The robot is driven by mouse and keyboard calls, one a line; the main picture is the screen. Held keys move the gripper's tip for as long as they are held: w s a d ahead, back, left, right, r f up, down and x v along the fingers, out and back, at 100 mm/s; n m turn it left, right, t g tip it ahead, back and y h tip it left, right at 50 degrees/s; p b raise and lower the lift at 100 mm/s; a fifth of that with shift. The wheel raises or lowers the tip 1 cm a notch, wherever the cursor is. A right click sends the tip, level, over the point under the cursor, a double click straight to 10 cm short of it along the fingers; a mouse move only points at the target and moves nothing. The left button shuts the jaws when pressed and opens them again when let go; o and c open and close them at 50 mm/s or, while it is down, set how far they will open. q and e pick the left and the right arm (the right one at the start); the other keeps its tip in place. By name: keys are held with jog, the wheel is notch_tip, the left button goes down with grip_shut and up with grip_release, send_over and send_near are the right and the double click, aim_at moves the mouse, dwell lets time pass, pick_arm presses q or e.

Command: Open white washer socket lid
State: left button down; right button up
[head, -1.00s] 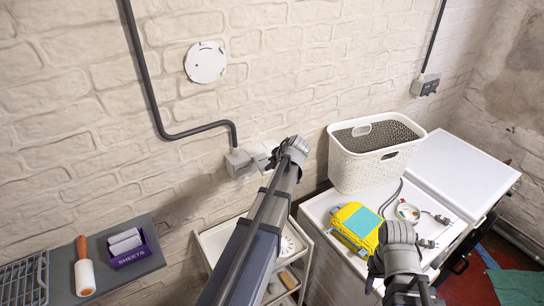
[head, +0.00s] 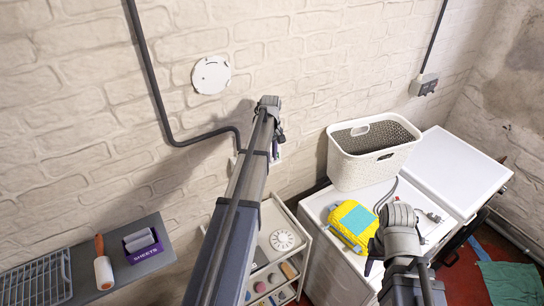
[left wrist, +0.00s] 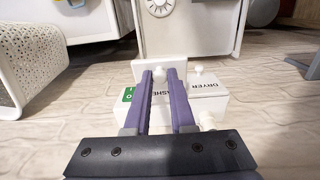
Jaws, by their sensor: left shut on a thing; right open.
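The white socket box lies mostly hidden behind my left arm in the head view; its pale edge (head: 237,161) shows on the wall. In the left wrist view, the washer socket (left wrist: 165,92), its label partly covered, lies between my purple fingers. A white lid panel (left wrist: 142,72) stands at the fingertips and looks raised; its exact angle is hard to tell. My left gripper (left wrist: 160,75) is shut on this lid at its knob; in the head view it (head: 276,140) is at the wall. My right gripper (head: 375,255) is open and empty over the white machine's front.
The dryer socket (left wrist: 205,88) and a green switch (left wrist: 128,94) flank the washer socket. A white basket (head: 365,165) and yellow pack (head: 343,218) sit on the white machines. A trolley (head: 268,240) stands below. A shelf (head: 130,280) juts out at left.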

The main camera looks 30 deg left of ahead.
pick_arm(q)
jog(key=shift+a, duration=0.1)
dwell(0.5)
jog(key=c, duration=0.8)
grip_release()
jog(key=shift+o, duration=0.2)
